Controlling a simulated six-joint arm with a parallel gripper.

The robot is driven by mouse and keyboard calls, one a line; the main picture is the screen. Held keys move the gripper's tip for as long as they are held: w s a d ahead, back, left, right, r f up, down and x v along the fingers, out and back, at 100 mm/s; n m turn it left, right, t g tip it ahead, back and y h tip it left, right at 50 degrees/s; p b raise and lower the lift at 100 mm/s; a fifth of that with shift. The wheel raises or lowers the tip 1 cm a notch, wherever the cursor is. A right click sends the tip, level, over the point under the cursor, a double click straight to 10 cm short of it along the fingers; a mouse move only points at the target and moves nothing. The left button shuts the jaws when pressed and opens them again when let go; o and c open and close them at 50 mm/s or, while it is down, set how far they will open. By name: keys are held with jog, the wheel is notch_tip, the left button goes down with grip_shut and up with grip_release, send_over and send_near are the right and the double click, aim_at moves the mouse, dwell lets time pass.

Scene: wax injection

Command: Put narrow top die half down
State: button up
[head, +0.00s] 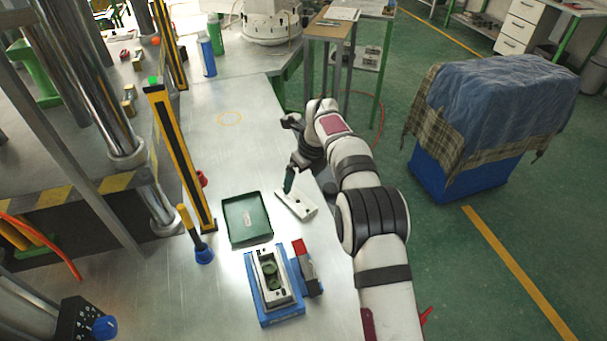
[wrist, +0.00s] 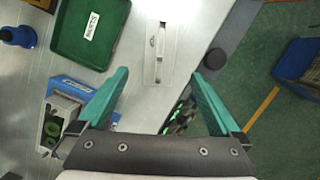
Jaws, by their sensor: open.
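A narrow pale metal die half (head: 299,208) lies flat on the steel table near its right edge. It also shows in the wrist view (wrist: 157,48), in line with the gap between my fingers and reaching beyond the fingertips. My gripper (head: 289,183) is open, with nothing held between its green fingers (wrist: 160,73). It is close to the die half's far end; I cannot tell the exact height gap. The blue holder (head: 279,320) stands nearer the front with an open metal die part (head: 285,287) in it, and green shapes show inside its cavity.
A green tray (head: 247,238) with a label lies left of the die half. A red and grey piece (head: 307,272) stands beside the blue holder. A blue-based tool with a yellow handle (head: 204,254) and a yellow-black post (head: 180,150) stand to the left.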

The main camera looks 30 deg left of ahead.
jog(key=s+d+r+n, duration=0.3)
jog(key=d+r+n, duration=0.1)
jog(key=d+r, duration=0.75)
jog(key=s+d+r+n, duration=0.2)
jog(key=s+d+n, duration=0.1)
jog(key=s+d, duration=0.35)
jog(key=s+d+r+n, duration=0.2)
jog(key=s+d+r, duration=0.1)
jog(key=s+d, duration=0.3)
jog(key=s+d+f+n, duration=0.2)
jog(key=s+d+n, duration=0.2)
jog(key=s, duration=0.5)
jog(key=s+d+f+n+g+h, duration=0.1)
jog(key=s+d+f+n, duration=0.2)
jog(key=s, duration=0.7)
jog(key=d+n, duration=0.1)
jog(key=d, duration=0.1)
jog(key=shift+s+d, duration=0.25)
jog(key=shift+d, duration=0.05)
